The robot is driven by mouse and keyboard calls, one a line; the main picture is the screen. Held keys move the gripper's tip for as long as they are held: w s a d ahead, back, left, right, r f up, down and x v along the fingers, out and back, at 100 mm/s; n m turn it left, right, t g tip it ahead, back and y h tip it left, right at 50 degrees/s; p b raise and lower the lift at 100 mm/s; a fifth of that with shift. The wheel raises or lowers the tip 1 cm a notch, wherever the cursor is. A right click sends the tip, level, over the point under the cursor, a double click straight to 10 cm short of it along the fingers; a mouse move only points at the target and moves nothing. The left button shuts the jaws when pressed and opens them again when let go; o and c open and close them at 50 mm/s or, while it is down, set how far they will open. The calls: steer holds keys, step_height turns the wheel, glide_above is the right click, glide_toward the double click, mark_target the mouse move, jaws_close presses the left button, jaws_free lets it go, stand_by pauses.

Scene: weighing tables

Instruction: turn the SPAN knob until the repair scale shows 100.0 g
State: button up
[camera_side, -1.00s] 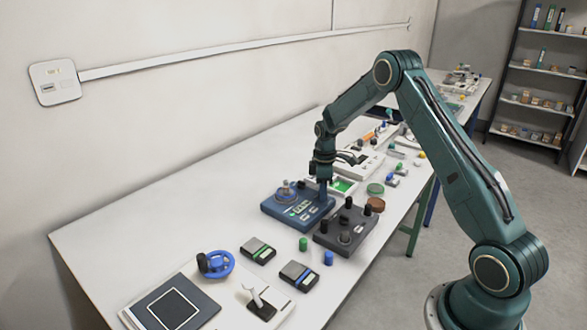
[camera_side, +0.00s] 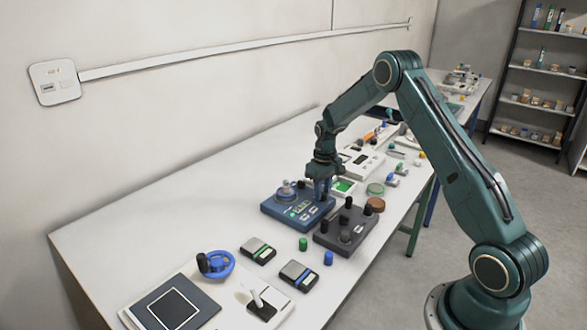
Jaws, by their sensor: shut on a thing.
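The repair scale appears to be the blue box (camera_side: 276,209) on the long table, with a round pan (camera_side: 287,194) bearing a small metal weight and a small greenish display (camera_side: 301,209). The display's digits are too small to read. My gripper (camera_side: 321,194) points straight down at the scale's far right end. It is shut on what appears to be the SPAN knob, which the fingers hide.
A dark box (camera_side: 330,242) with several upright black knobs stands close to the right of the scale. Green (camera_side: 303,244) and blue (camera_side: 328,258) cylinders and two small scales lie nearer the camera. The table is clear along the wall.

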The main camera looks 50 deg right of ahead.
mark_target(323, 193)
steer(key=m, duration=0.4)
steer(key=shift+m, duration=0.3)
steer(key=m, duration=0.4)
steer(key=shift+m, duration=0.3)
steer(key=o, duration=1)
steer(key=shift+r, duration=0.1)
step_height(323, 193, up, 14)
steer(key=shift+f, duration=0.15)
stand_by(0.3)
